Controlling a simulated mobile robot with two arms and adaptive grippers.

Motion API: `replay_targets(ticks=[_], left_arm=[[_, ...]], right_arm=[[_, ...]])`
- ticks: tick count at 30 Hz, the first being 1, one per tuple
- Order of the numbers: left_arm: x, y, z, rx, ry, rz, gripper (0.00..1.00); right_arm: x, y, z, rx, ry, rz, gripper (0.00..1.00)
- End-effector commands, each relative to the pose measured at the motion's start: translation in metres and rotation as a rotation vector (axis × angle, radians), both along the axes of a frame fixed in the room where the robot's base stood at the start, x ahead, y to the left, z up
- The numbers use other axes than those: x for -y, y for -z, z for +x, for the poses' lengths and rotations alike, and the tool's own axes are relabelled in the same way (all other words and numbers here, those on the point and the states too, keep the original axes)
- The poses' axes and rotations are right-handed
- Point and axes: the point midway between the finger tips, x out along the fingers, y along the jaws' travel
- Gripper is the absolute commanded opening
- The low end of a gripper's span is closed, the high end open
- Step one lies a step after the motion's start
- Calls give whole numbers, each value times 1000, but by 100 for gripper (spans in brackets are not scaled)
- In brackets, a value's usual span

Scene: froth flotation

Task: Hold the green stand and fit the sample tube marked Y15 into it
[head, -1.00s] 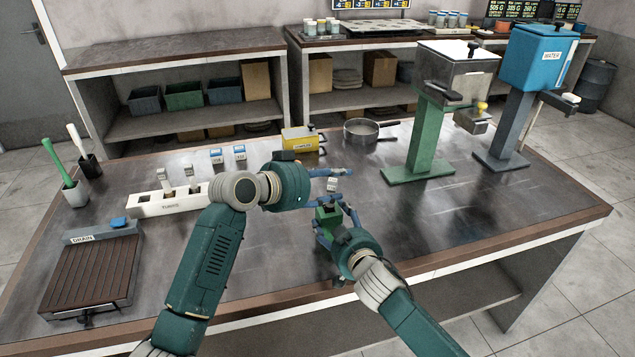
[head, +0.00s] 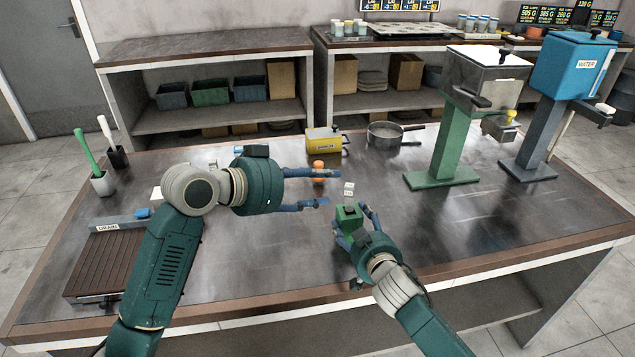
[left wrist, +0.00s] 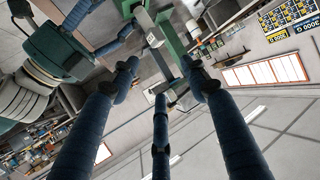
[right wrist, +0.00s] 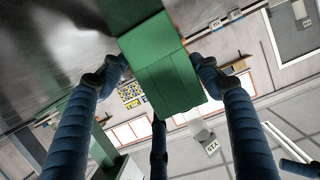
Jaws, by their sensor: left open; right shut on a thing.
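My right gripper (head: 355,222) is shut on the green stand (head: 349,213), which also fills the top middle of the right wrist view (right wrist: 160,65). The sample tube (head: 348,190) shows as small white labels just above the stand's top; its clear body is hard to see. In the right wrist view the tube's label (right wrist: 211,148) reads Y15, beyond the stand's end. The tube appears upright in the stand, but its seating depth is hidden. My left gripper (head: 325,188) is open and empty, left of the tube and apart from it.
An orange-topped object (head: 318,170) stands behind my left fingers. A yellow box (head: 324,140) and a pan (head: 385,134) are at the back. A green column (head: 445,140) and a blue water tank (head: 570,68) stand at right. The table's right front is clear.

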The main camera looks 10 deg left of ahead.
Motion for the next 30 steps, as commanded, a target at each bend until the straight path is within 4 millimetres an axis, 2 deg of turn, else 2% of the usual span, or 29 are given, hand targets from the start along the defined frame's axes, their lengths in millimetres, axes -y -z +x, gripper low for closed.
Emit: replay_targets(ticks=[7, 12, 17, 24, 30], left_arm=[[-2, 5, 2, -8, 8, -2, 44], [-13, 35, 7, -37, 80, -20, 44], [-16, 53, 10, -36, 138, -49, 44], [14, 69, 30, -32, 150, -57, 44], [30, 78, 43, -33, 149, -53, 44]], right_arm=[[1, 1, 0, -2, 1, -2, 35], [1, 1, 0, -2, 1, -2, 35], [1, 1, 0, -2, 1, -2, 35], [0, 1, 0, -2, 1, -2, 35], [1, 1, 0, -2, 1, -2, 35]])
